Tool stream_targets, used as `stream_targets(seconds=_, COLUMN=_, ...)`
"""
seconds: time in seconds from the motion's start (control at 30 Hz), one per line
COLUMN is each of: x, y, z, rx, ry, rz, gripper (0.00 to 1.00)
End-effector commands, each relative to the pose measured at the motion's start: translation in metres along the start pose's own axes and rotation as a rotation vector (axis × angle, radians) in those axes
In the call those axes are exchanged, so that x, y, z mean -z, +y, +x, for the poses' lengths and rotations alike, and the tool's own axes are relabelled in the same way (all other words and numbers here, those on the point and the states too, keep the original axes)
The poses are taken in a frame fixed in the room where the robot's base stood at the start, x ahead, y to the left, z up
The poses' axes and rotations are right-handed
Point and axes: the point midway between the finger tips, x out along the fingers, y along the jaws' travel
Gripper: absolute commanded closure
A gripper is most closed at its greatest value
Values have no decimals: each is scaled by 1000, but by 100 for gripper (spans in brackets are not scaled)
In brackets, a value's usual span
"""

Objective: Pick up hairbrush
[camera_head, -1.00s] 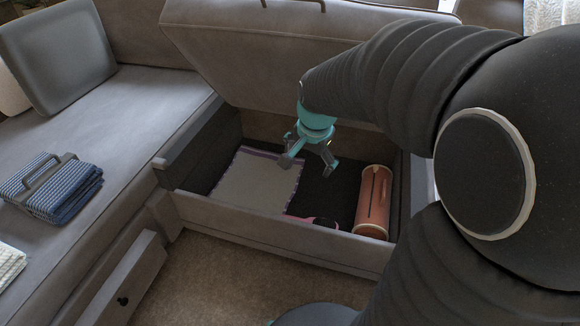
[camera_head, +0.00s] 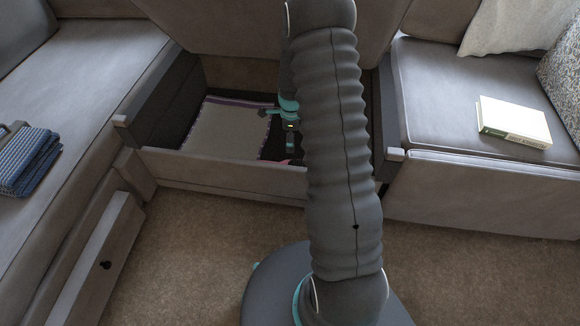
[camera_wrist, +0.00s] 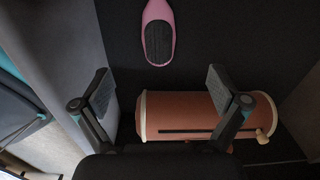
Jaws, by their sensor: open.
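The hairbrush (camera_wrist: 158,32) shows in the wrist view as a pink oval head with a dark bristle pad, lying on the dark floor of the storage box. The top of the picture cuts it off. In the head view only a small pink bit (camera_head: 284,162) shows beside my arm, probably the same brush. My gripper (camera_wrist: 159,90) is open and empty, its fingers apart with the brush beyond them in the picture. In the head view my gripper (camera_head: 287,125) hangs inside the box, partly hidden by my arm.
An orange-brown cylinder (camera_wrist: 185,112) lies close below the brush in the wrist view, behind the fingers. A pale cloth (camera_head: 228,132) covers the box's left floor. The box's front wall (camera_head: 215,172) and the raised seat lid (camera_head: 240,25) bound the space.

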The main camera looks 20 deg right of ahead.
Motion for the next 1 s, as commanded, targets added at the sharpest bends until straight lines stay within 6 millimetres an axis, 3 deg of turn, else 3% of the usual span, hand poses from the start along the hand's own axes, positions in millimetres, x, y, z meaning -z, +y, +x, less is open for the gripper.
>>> stream_targets(seconds=0.43, x=2, y=1, z=72, rx=-6, ry=2, rz=14, gripper=2)
stream_targets(seconds=0.77, x=2, y=1, z=96, rx=-4, ry=1, rz=14, gripper=2)
stream_targets(seconds=1.0, x=6, y=4, z=129, rx=-5, ry=1, rz=14, gripper=2)
